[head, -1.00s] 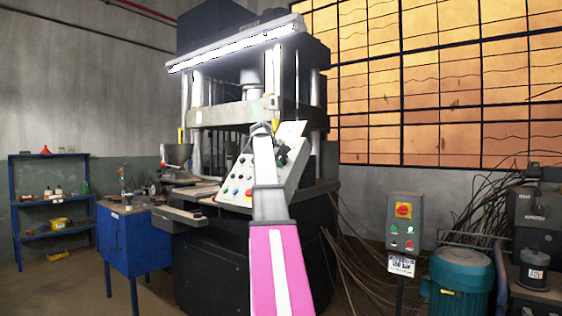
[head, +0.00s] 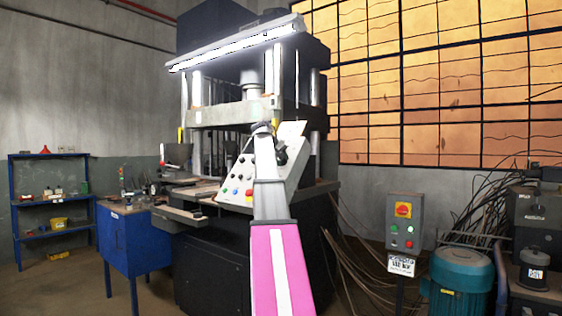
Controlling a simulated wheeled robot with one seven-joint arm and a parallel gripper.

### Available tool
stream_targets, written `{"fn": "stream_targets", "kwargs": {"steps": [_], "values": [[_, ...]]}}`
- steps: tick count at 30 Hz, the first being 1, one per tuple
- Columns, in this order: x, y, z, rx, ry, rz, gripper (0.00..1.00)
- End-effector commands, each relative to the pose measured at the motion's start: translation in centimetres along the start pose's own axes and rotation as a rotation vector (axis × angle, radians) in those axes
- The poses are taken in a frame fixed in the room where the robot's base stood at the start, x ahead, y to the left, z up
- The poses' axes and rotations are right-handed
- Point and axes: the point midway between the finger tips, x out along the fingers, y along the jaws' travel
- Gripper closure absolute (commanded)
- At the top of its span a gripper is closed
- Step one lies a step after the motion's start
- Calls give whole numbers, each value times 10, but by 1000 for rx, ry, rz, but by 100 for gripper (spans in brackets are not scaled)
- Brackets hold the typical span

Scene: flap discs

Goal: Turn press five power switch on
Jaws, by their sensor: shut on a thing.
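The large dark press (head: 222,265) stands in the middle of the head view. Its tilted grey control panel (head: 240,176) carries several coloured buttons and faces me. My arm reaches up in front of the panel and hides part of its right side. My gripper (head: 284,154) is at the upper right of the panel, against its face. It is shut on the small power switch there, which the jaws and wrist hide, so its setting cannot be read.
A grey post-mounted box (head: 404,222) with a red-yellow rotary switch stands right of the press, beside a teal motor (head: 461,270). Loose cables hang behind. A blue cabinet (head: 134,240) and blue shelf (head: 52,232) stand left. Floor between the shelf and the cabinet is clear.

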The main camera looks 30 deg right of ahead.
Motion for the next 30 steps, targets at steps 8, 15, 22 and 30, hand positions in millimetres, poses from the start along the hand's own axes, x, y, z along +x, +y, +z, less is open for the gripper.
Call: {"fn": "stream_targets", "kwargs": {"steps": [8,15,22,30], "values": [[-1,1,0,261,16,-18,88],[-1,2,1,456,27,-32,88],[-1,2,1,588,35,-42,88],[-1,2,1,661,40,-48,88]]}}
